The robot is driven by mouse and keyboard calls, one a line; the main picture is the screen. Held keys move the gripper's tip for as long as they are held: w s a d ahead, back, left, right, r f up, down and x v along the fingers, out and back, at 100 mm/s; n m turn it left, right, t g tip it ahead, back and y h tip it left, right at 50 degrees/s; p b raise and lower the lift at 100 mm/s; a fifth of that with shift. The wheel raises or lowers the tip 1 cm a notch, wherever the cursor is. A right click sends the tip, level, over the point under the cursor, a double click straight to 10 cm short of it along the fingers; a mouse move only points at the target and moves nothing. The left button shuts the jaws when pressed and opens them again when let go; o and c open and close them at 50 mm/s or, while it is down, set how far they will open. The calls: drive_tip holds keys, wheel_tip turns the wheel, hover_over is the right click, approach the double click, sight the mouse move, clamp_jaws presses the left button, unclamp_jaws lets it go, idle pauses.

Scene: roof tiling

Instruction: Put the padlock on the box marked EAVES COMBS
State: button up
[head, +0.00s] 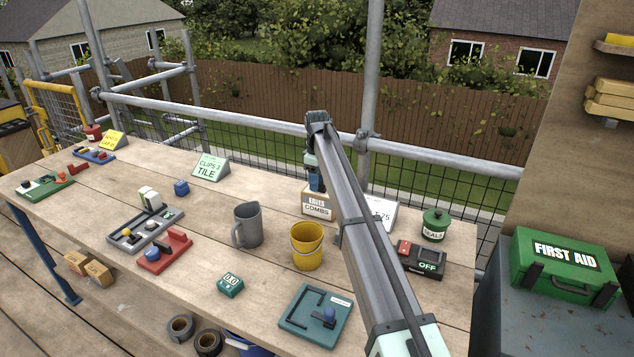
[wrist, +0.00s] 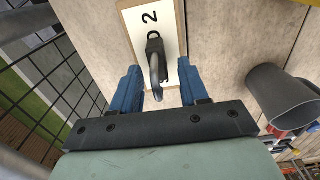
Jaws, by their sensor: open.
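The box marked EAVES COMBS (head: 317,206) stands on the bench towards its far edge, partly behind my arm. My gripper (head: 316,185) is over this box with its blue fingers pointing down. In the wrist view my gripper (wrist: 159,82) is open, one blue finger on each side of a dark padlock (wrist: 155,48). The head view hides the padlock.
A white sign (head: 382,214) stands right of the box, partly behind my arm. A grey mug (head: 248,226) and yellow bucket (head: 307,247) stand on the near side. A green tin (head: 435,225) and switch box (head: 422,259) are to the right. A scaffold rail runs behind.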

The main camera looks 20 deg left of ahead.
wheel_tip(320, 180, up, 12)
drive_tip(key=shift+f, duration=0.15)
idle(0.3)
idle(0.4)
